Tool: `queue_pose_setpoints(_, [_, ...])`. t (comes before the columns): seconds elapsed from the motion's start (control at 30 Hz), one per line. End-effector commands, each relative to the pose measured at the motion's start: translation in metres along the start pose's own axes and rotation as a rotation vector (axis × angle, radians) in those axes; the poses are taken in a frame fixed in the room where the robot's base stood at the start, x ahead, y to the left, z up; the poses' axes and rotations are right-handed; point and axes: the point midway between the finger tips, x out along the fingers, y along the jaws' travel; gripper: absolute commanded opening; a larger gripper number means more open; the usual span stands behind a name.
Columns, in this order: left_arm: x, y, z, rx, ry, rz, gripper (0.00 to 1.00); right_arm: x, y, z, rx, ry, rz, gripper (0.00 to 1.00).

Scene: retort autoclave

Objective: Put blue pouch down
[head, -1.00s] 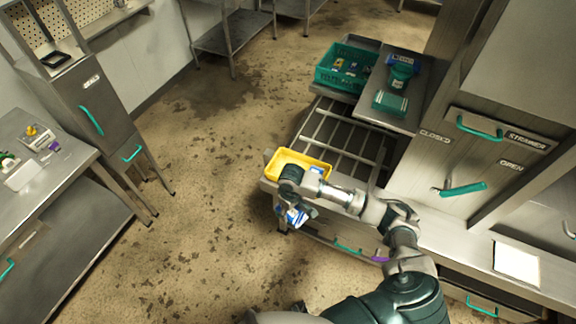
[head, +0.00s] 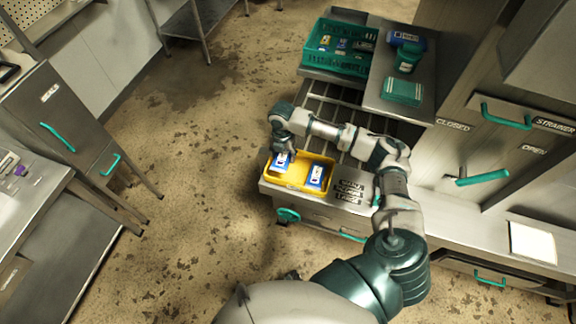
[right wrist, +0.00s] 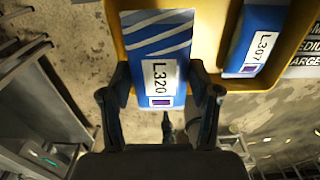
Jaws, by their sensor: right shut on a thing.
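The blue pouch (right wrist: 158,62) has white stripes and a white label reading L320. My right gripper (right wrist: 162,98) is shut on its near end in the right wrist view. In the head view this pouch (head: 282,160) is over the left part of the yellow tray (head: 298,188), under my right gripper (head: 284,148). I cannot tell whether it touches the tray floor. A second blue pouch, L307 (right wrist: 256,40), lies in the tray to its right; it also shows in the head view (head: 317,175). My left gripper is not in view.
Teal items (head: 402,90) lie on the metal counter at right. A label plate (head: 350,190) is right of the tray.

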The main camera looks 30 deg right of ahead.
Motion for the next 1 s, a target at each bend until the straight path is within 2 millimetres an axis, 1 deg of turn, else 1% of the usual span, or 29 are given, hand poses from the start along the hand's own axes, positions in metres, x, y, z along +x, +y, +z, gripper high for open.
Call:
queue_pose_setpoints(0.03, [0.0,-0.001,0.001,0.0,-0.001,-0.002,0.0,0.011,-0.001,0.001,0.001,0.002,-0.003,0.25])
queue_pose_setpoints(0.1, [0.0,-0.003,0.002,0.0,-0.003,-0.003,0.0,0.021,0.0,0.001,0.001,0.001,-0.001,0.25])
queue_pose_setpoints(0.27, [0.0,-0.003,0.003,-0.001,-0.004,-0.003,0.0,0.035,0.0,0.002,0.003,0.002,-0.002,0.25])
queue_pose_setpoints(0.5, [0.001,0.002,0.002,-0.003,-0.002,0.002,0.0,0.066,0.0,0.001,0.003,0.001,-0.002,0.25])
queue_pose_setpoints(0.8, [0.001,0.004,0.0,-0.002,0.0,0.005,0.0,0.068,0.001,0.0,0.003,0.0,-0.002,0.25])
queue_pose_setpoints(0.83, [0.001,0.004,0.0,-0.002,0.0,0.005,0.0,0.068,0.001,0.001,0.003,0.0,-0.002,0.69])
queue_pose_setpoints(0.87, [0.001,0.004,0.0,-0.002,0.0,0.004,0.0,0.068,0.001,0.001,0.003,0.0,-0.002,0.72])
queue_pose_setpoints(1.0, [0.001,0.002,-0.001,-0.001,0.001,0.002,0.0,0.068,0.0,0.001,0.003,0.0,-0.001,0.72])
